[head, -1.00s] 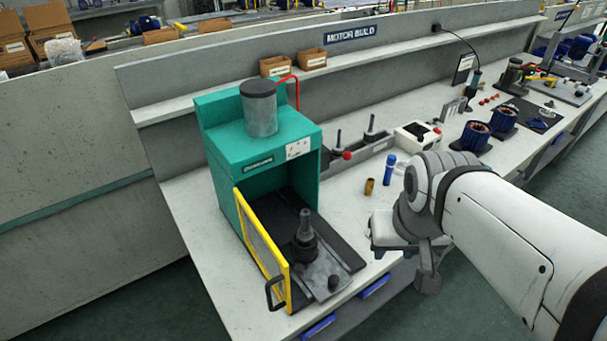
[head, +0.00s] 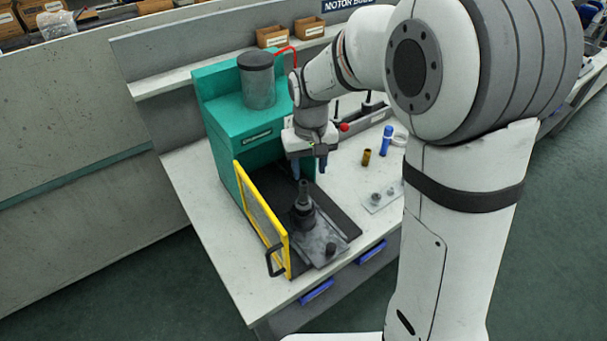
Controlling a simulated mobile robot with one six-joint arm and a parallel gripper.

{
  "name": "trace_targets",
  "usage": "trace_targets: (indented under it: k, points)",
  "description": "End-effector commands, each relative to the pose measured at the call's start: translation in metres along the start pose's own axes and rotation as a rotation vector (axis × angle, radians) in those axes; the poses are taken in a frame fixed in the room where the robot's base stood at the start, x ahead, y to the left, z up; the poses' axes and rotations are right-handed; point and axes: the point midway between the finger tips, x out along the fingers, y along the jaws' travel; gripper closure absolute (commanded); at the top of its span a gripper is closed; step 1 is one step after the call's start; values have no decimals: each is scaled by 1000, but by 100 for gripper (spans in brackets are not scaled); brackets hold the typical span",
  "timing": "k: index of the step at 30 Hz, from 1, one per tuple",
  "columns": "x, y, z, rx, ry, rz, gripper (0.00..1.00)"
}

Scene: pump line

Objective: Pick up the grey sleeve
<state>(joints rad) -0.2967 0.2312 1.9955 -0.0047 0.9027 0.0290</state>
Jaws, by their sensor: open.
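My gripper (head: 309,169) is open and empty, with its fingers pointing down. In the picture it is just above a slim grey upright piece (head: 303,192), which looks like the grey sleeve. That piece stands on a dark round base (head: 303,216) on a grey sliding plate in front of the green press (head: 240,140). There is a gap between the fingertips and its top. A pale plate (head: 381,197) on the bench at right carries small grey round parts, too small to tell if one is a sleeve.
The press's yellow-framed door (head: 262,220) stands open, left of the grey piece. A brass cylinder (head: 366,157) and a blue bottle-like item (head: 386,140) stand on the bench. My arm hides the bench's right part. Cardboard bins (head: 270,37) sit on the shelf.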

Motion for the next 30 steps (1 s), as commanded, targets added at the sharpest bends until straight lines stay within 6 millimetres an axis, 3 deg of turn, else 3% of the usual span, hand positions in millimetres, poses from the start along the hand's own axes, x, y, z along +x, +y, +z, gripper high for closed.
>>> trace_targets:
  k: [13,21,30]
  points:
    - [43,-8,-8,-12,-16,1,54]
    - [80,-11,-8,-12,-15,1,54]
    - [86,-10,-9,-11,-12,1,54]
